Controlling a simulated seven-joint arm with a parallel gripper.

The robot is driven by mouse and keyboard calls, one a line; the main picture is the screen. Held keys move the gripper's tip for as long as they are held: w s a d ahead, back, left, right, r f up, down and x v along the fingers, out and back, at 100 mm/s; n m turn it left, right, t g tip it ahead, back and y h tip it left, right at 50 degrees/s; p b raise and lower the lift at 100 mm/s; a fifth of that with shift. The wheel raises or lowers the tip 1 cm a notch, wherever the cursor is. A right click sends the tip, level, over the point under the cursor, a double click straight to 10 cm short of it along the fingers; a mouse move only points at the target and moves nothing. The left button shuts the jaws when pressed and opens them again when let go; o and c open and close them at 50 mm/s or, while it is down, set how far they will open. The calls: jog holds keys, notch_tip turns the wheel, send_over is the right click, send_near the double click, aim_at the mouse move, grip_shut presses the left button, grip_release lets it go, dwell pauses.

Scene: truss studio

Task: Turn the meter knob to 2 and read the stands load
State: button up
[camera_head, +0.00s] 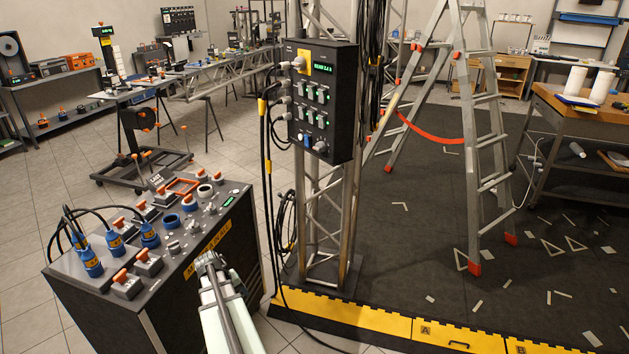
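A black panel box (342,125) hangs on the truss upright. A small green-lit display (323,67) is at its upper right; its text is too small to read surely. A yellow plate with a pale knob (299,62) sits at its upper left. I cannot read the knob's setting or confirm that it is the meter knob. Rows of green-lit switches (315,93) and small knobs (320,146) are below. My pale gripper (212,266) is at the lower centre, in front of the control desk (225,222), well below and apart from the panel. Its finger opening cannot be made out.
The desk carries orange-handled switches, blue plugs (90,262) and cables. Black cables (268,150) hang left of the panel. A stepladder (470,130) stands at right on the dark floor. A yellow-edged platform (370,318) lies below. Open space separates my gripper and the panel.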

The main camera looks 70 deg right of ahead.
jog(key=s+d+r+n+g+h, duration=0.1)
jog(key=s+d+r+h, duration=0.1)
jog(key=d+r, duration=0.55)
jog(key=s+d+r+g+h, duration=0.1)
jog(key=s+d+r+h, duration=0.1)
jog(key=d+r, duration=0.55)
jog(key=n+g+h, duration=0.6)
jog(key=n+h, duration=0.1)
jog(key=n, duration=0.7)
send_near(315, 148)
jog(key=w+a+f, duration=0.1)
jog(key=w+a, duration=0.1)
jog(key=a, duration=0.2)
jog(key=n, duration=0.6)
jog(key=shift+g+h, duration=0.4)
jog(key=x, duration=1.3)
jog(key=shift+d+r, duration=0.15)
jog(key=shift+d, duration=0.35)
jog(key=shift+c, duration=0.3)
